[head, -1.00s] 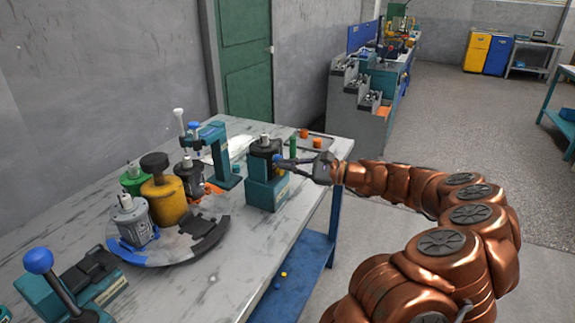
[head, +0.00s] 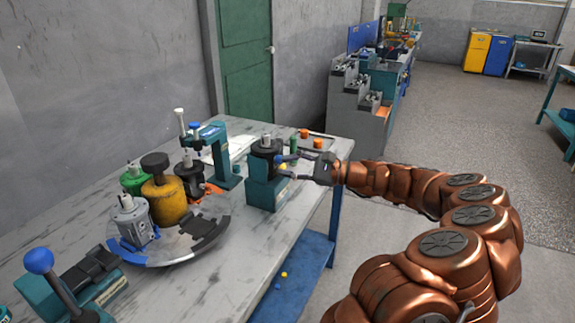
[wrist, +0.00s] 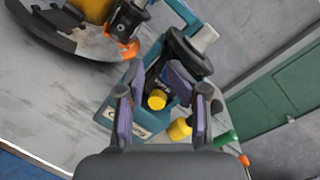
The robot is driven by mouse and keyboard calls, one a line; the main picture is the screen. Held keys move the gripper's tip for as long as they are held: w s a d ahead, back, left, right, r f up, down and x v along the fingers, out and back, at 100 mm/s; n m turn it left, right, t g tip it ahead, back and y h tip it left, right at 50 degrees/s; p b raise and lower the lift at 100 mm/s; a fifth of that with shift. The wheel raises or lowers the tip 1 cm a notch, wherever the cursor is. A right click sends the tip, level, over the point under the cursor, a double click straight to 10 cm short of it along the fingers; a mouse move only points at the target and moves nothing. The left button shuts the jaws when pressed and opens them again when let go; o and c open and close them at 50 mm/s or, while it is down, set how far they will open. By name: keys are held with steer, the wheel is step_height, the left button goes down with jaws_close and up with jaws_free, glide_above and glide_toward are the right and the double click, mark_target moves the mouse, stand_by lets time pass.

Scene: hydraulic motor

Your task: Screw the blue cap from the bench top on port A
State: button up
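The black hydraulic motor (head: 266,157) stands upright in a teal fixture (head: 267,190) near the bench's right edge. It also shows in the wrist view (wrist: 187,55), with a yellow cap (wrist: 157,99) on its side facing me. A small blue spot, apparently the blue cap (head: 278,158), is at the motor's right side in the head view. It is too small to tell how far it is seated, and I cannot make it out in the wrist view. My gripper (head: 287,166) is open beside the motor, fingers apart on either side (wrist: 158,76), nothing visibly held.
A turntable (head: 208,234) with several motors lies left of the fixture, near a teal press (head: 215,150). A yellow cylinder (wrist: 179,129), a green one (head: 303,133) and orange parts (head: 318,143) lie close by. A blue lower shelf (head: 310,262) holds small caps.

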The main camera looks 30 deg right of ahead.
steer(key=shift+s+d, duration=0.35)
steer(key=shift+s, duration=0.4)
steer(key=shift+s+d, duration=0.3)
steer(key=shift+s, duration=0.4)
steer(key=shift+o, duration=0.3)
steer(key=o, duration=0.5)
steer(key=shift+s, duration=0.1)
steer(key=shift+s+d+b, duration=0.1)
steer(key=shift+s+d, duration=0.3)
steer(key=shift+s, duration=0.5)
steer(key=shift+s+d+b, duration=0.1)
steer(key=shift+s+d, duration=0.25)
steer(key=shift+s, duration=0.5)
steer(key=shift+s+d+b, duration=0.1)
steer(key=shift+s+d, duration=0.3)
steer(key=shift+s, duration=0.5)
